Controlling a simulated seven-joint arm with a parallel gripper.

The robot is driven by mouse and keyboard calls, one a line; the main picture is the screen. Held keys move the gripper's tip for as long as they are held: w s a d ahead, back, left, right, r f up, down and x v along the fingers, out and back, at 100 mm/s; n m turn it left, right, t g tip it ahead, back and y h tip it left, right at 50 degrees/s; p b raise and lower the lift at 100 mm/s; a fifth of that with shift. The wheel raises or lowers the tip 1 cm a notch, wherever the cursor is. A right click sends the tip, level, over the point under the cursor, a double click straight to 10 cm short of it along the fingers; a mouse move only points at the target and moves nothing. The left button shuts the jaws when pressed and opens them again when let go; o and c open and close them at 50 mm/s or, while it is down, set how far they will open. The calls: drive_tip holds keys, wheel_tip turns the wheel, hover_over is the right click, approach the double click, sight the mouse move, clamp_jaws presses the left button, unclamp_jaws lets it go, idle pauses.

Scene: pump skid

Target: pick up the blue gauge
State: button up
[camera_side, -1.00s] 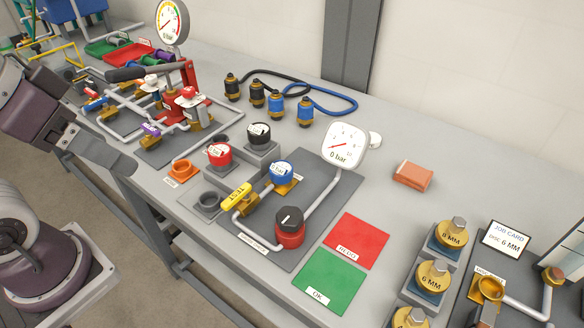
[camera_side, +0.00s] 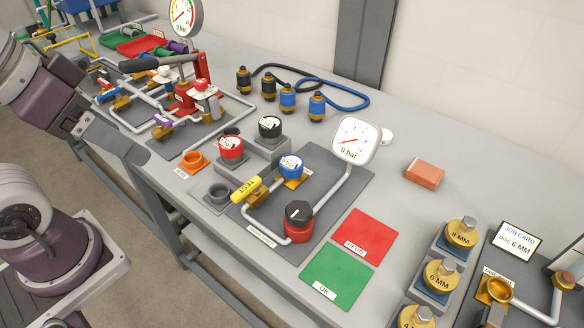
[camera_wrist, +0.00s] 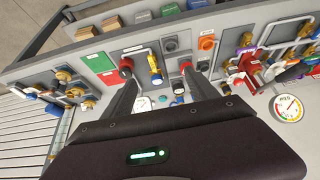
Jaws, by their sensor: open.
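The blue gauge (camera_side: 291,167) has a white face and sits upright on a brass fitting on the dark plate in the side view.
A yellow TEST valve (camera_side: 246,188), a red-black knob (camera_side: 298,220) and a white dial (camera_side: 355,140) surround the blue gauge. Red (camera_side: 231,147) and black (camera_side: 270,127) gauges stand behind it to the left. Red (camera_side: 364,238) and green (camera_side: 337,277) mats lie clear to the right.

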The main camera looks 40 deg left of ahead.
drive_tip(key=shift+o, duration=0.9)
